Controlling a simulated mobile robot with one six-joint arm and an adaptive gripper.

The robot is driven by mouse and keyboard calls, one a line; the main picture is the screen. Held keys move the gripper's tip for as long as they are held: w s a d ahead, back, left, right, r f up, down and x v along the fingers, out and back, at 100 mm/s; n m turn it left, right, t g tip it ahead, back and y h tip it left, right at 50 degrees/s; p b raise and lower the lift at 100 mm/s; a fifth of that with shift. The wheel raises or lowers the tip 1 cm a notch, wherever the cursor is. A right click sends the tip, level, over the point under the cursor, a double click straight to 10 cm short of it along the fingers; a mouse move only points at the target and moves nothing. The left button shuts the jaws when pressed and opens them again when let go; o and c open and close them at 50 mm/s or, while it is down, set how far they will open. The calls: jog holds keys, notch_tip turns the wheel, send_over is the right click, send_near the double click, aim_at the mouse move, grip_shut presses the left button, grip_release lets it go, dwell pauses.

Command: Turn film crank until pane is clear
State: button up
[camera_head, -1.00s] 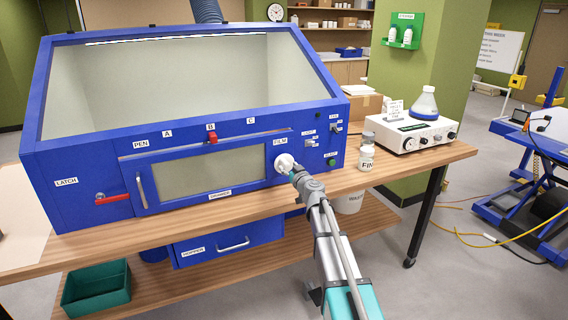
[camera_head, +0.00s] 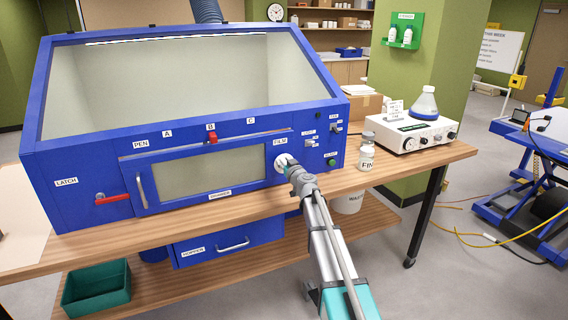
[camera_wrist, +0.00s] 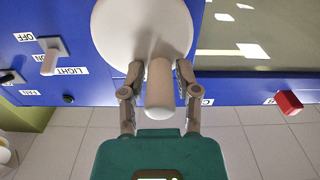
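The film crank is a white disc (camera_wrist: 120,30) with a pale knob (camera_wrist: 160,88) standing out from it, on the blue cabinet front under the FILM label. In the head view, the crank (camera_head: 281,161) is partly hidden by my gripper (camera_head: 290,165). In the wrist view, my gripper (camera_wrist: 160,72) has one finger on each side of the knob, close against it, and looks shut on it. The pane (camera_head: 210,175), left of the crank, looks dull beige-grey and even. Part of it shows in the wrist view (camera_wrist: 225,40) with bright reflections.
The light switch (camera_wrist: 50,60) and other controls sit beside the crank. A red slider (camera_head: 212,137) is above the pane and a red latch handle (camera_head: 113,198) left of it. A labelled bottle (camera_head: 366,155) stands right of the cabinet on the wooden bench (camera_head: 420,158).

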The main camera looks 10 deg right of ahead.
grip_shut()
jog(key=shift+d+m, duration=0.1)
jog(key=shift+m, duration=0.2)
jog(key=m, duration=0.3)
jog(key=shift+w+d+r, duration=0.15)
jog(key=shift+d, duration=0.25)
jog(key=shift+w+d+f+m+b, duration=0.15)
jog(key=shift+d+f+m+b, duration=0.45)
jog(key=shift+m, duration=3.75)
jog(key=shift+w+d+f+m+b, duration=0.1)
jog(key=shift+d+f+m+b, duration=0.45)
jog(key=shift+m, duration=3.75)
jog(key=shift+w+d+f+m+b, duration=0.2)
jog(key=shift+f+m+b, duration=0.7)
jog(key=shift+m, duration=3.45)
